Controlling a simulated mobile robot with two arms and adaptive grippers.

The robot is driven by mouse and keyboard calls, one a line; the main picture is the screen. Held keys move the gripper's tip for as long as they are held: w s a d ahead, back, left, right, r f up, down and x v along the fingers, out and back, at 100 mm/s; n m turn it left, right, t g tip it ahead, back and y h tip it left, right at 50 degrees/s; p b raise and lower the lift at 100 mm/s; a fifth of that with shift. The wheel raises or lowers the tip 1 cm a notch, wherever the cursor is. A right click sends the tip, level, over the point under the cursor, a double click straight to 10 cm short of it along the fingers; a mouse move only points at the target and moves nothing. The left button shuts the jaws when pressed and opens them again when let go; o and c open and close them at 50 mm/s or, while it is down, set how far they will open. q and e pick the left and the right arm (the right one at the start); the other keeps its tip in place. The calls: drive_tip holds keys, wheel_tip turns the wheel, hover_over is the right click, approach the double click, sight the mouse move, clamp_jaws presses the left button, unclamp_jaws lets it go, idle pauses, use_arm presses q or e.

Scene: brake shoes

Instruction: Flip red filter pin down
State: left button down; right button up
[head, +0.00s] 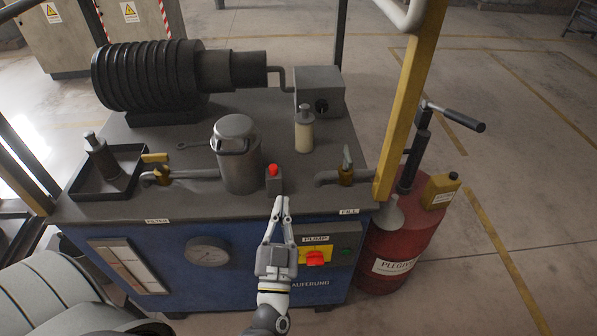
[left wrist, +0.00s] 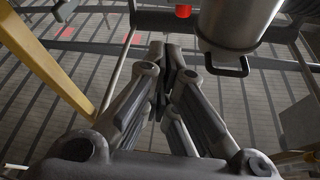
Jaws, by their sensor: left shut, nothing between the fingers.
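The red pin (head: 273,169) stands on a small dark grey block (head: 274,185) on the machine's top, just right of the metal canister (head: 237,165). It looks upright. A red cap (left wrist: 183,11), likely the same pin, shows at the top edge of the left wrist view, beside the canister (left wrist: 235,25). My left gripper (head: 281,203) is shut and empty, with its fingertips just in front of and below the block. Whether they touch it I cannot tell. The closed fingers also show in the left wrist view (left wrist: 173,55). My right gripper is not in view.
A pipe with a brass valve (head: 163,176) lies left, and another valve (head: 346,173) right. A pale bottle (head: 304,132) stands behind. The red pump switch (head: 315,258) is on the blue front. A yellow post (head: 410,100) and red barrel (head: 402,245) stand right.

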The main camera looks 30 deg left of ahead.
use_arm(q)
drive_tip(key=r, duration=0.1)
drive_tip(key=r+y, duration=0.1)
drive_tip(key=r+n, duration=0.1)
drive_tip(key=shift+s+a+y, duration=0.25)
drive_tip(key=shift+a+y, duration=0.1)
drive_tip(key=shift+y, duration=0.05)
drive_tip(key=shift+w, duration=0.1)
wheel_tip(320, 180, up, 4)
drive_tip(key=p, duration=0.3)
hover_over(275, 170)
drive_tip(key=s+d, duration=0.2)
drive_tip(key=shift+w+a+f, duration=0.1)
drive_tip(key=shift+a+f, duration=0.15)
drive_tip(key=shift+f, duration=0.75)
drive_tip(key=shift+w+a+f, duration=0.1)
drive_tip(key=shift+a+f, duration=0.1)
drive_tip(key=shift+f, duration=0.8)
